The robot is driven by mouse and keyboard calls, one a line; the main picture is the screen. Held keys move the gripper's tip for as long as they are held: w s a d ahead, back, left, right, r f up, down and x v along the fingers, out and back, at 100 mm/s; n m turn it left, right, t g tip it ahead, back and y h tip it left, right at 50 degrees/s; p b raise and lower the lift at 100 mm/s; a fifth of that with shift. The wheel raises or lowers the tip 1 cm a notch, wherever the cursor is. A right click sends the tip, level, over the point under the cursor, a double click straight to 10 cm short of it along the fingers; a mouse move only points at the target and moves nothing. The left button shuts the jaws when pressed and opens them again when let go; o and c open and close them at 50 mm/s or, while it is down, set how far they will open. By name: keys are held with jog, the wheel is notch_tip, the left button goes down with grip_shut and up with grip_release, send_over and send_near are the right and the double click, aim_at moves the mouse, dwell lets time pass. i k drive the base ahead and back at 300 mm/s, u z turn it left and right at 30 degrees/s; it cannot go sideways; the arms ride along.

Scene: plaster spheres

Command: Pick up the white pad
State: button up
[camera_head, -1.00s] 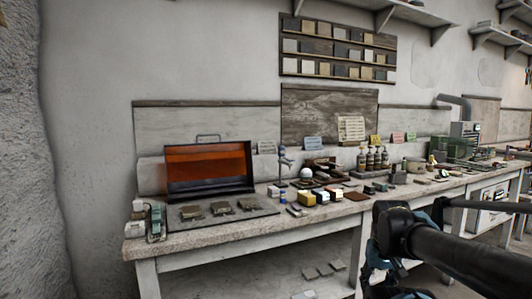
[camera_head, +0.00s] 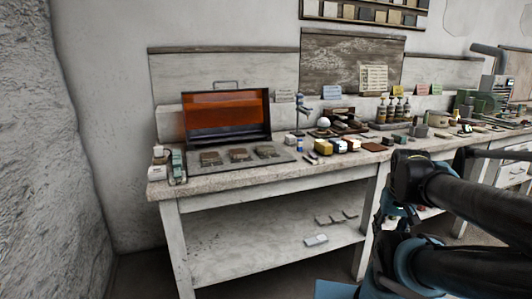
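A pale, flat rectangular block (camera_head: 316,240) lies on the lower shelf of the workbench and may be the white pad. My dark and blue arm fills the right side of the view, in front of the bench. I cannot make out my gripper's fingers in this view. Nothing visibly touches either pale block.
The workbench (camera_head: 225,187) carries an open case with an orange lid (camera_head: 226,112), a small green device (camera_head: 177,166), bottles (camera_head: 398,110) and several tools. The shelf's left part is clear. A rough wall (camera_head: 40,150) stands at left.

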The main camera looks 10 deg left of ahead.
aim_at(290, 141)
jog(key=k, duration=1.3)
jog(key=u, duration=0.55)
jog(key=i, duration=1.65)
jog(key=z, duration=0.55)
